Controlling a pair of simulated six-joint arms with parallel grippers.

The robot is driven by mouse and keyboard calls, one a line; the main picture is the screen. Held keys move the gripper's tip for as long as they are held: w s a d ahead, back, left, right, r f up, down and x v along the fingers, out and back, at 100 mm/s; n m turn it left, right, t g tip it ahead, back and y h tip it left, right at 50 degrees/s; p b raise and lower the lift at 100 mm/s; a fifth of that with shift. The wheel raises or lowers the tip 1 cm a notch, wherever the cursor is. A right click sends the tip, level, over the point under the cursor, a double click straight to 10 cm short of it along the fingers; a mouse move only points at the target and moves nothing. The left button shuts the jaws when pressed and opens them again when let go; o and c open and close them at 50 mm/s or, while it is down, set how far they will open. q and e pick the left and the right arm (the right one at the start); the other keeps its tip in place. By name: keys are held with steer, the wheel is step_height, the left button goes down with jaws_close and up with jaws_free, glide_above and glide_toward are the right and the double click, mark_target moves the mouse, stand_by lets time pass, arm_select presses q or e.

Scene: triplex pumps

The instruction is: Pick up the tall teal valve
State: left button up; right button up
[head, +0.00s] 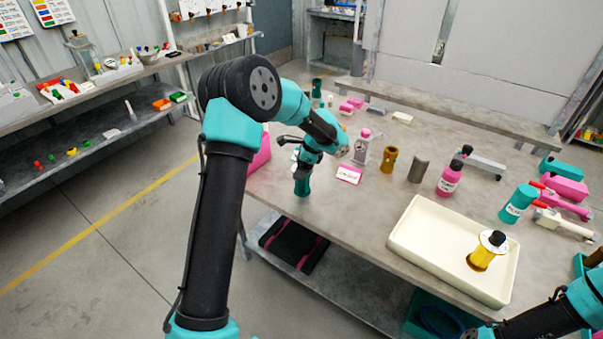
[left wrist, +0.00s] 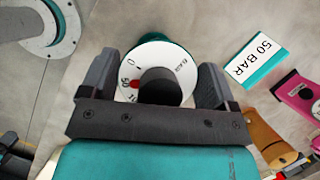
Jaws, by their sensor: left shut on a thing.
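The tall teal valve (head: 302,185) stands near the left edge of the table, below my left gripper (head: 304,166). In the left wrist view its white dial (left wrist: 166,60) and black knob show between the fingers, with a red mark on the dial and teal body behind it. My left gripper (left wrist: 155,85) is shut on the valve, one finger on each side of the dial. Whether the valve's foot touches the table is hard to tell. My right arm shows at the bottom right of the head view; its fingers are not clearly visible.
A cream tray (head: 400,250) holds a yellow valve (head: 482,257) with a black knob. A 50 BAR card (left wrist: 257,58) lies beside the valve.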

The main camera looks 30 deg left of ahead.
arm_select(q)
steer(key=shift+r, duration=0.15)
step_height(320, 180, up, 2)
steer(key=shift+r, duration=0.1)
steer(key=shift+s+d+r, duration=0.2)
steer(key=shift+s+r, duration=0.1)
steer(key=shift+r, duration=0.3)
steer(key=s+d+r, duration=0.1)
steer(key=s+d, duration=0.7)
steer(key=s, duration=0.5)
steer(key=shift+r, duration=0.15)
steer(key=shift+d, duration=0.1)
